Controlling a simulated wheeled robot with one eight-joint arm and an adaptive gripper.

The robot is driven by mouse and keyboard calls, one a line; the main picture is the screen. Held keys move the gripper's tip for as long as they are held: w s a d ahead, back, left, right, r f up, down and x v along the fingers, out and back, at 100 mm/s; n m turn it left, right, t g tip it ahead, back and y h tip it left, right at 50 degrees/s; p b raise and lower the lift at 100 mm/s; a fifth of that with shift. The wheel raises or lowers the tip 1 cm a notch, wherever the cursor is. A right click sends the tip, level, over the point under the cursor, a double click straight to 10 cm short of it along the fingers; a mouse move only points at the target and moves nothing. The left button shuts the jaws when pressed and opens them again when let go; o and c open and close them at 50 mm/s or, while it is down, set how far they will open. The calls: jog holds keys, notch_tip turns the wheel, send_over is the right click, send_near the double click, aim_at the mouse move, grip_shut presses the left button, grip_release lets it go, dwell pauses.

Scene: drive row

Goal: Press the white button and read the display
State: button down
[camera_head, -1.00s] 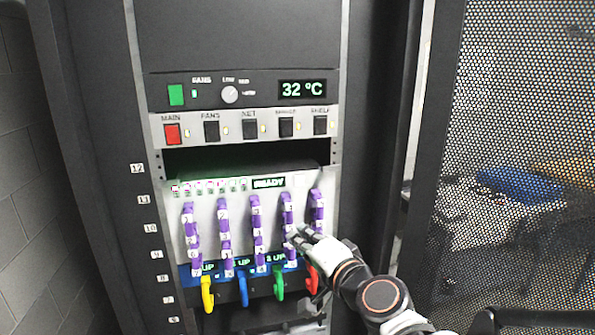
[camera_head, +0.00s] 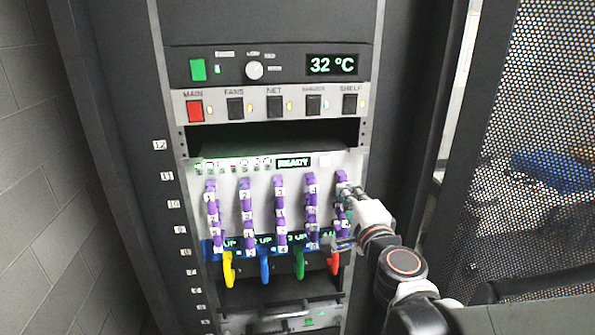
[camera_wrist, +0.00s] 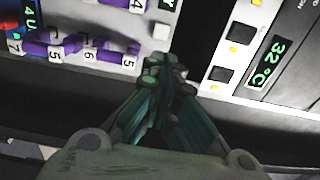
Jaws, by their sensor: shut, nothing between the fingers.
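A small white square button (camera_head: 325,160) sits at the top right of the grey panel, right of a display (camera_head: 294,162) that reads READY. In the wrist view the white button (camera_wrist: 161,31) lies just beyond the fingertips, apart from them in the picture. My gripper (camera_head: 347,192) is shut and empty, in front of the rightmost purple column, below and right of the button. The shut fingertips also show in the wrist view (camera_wrist: 165,76).
Several numbered purple pieces (camera_head: 279,209) stand in columns on the panel, close to my gripper. Coloured cables (camera_head: 299,264) hang below. Above are a switch row with a red MAIN switch (camera_head: 195,110) and a 32 °C display (camera_head: 332,65). A perforated door (camera_head: 530,130) stands right.

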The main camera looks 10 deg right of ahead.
aim_at(330, 162)
jog(key=w+b, duration=0.2)
jog(key=w, duration=1)
jog(key=shift+w, duration=0.55)
jog(key=shift+w, duration=0.1)
